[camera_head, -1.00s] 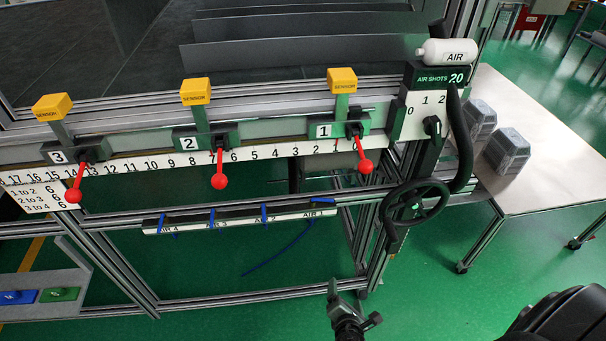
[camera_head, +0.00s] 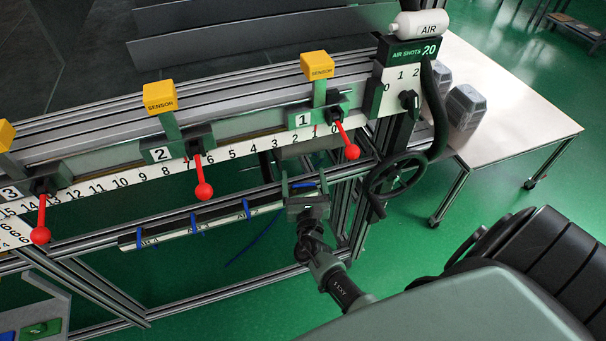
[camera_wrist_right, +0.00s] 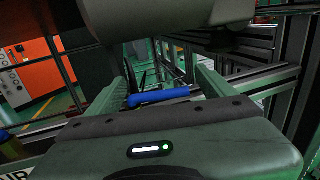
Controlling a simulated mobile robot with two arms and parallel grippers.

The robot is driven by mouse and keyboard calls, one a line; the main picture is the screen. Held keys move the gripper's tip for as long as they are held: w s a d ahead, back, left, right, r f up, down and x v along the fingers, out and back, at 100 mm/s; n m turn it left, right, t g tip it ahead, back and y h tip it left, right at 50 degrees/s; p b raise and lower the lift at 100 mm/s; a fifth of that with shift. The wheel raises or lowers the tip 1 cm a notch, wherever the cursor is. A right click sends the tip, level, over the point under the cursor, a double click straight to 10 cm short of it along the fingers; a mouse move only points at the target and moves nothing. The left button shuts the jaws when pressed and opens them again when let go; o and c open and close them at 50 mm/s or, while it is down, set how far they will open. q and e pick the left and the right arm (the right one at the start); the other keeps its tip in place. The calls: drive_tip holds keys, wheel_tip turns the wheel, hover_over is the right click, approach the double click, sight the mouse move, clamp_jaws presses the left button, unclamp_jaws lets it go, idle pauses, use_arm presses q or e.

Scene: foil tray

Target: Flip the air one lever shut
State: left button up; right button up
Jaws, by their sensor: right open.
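The air bar (camera_head: 170,231) runs along the lower rail of the frame and carries small blue levers. The AIR 1 lever (camera_head: 303,185) is at its right end, mostly covered by my right gripper (camera_head: 304,180). In the right wrist view the blue lever (camera_wrist_right: 158,96) lies crosswise between the two spread fingers of the right gripper (camera_wrist_right: 160,78). The fingers are open, with a gap visible beside the lever; contact is unclear. The AIR 1 label is hidden in the head view. My left gripper is not in view.
Red-knobbed levers (camera_head: 351,151) hang above, under yellow sensor boxes (camera_head: 317,66). A black handwheel (camera_head: 395,176) is close right of the gripper. A thin blue hose (camera_head: 252,244) hangs below the bar. A white table (camera_head: 520,140) stands right. Green floor is open in front.

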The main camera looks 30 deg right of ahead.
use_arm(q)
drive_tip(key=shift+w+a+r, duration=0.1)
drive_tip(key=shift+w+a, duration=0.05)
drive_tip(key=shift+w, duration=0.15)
use_arm(e)
drive_tip(key=shift+w+d, duration=0.25)
drive_tip(key=shift+w, duration=0.1)
drive_tip(key=c, duration=1.3)
use_arm(q)
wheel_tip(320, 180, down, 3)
drive_tip(key=b, duration=0.3)
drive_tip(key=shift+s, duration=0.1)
use_arm(e)
drive_tip(key=n+y, duration=0.1)
drive_tip(key=n+t+y, duration=0.1)
drive_tip(key=y, duration=0.1)
drive_tip(key=w+y, duration=0.1)
drive_tip(key=shift+a+n+t, duration=0.25)
drive_tip(key=shift+n+t, duration=0.15)
drive_tip(key=o, duration=1.3)
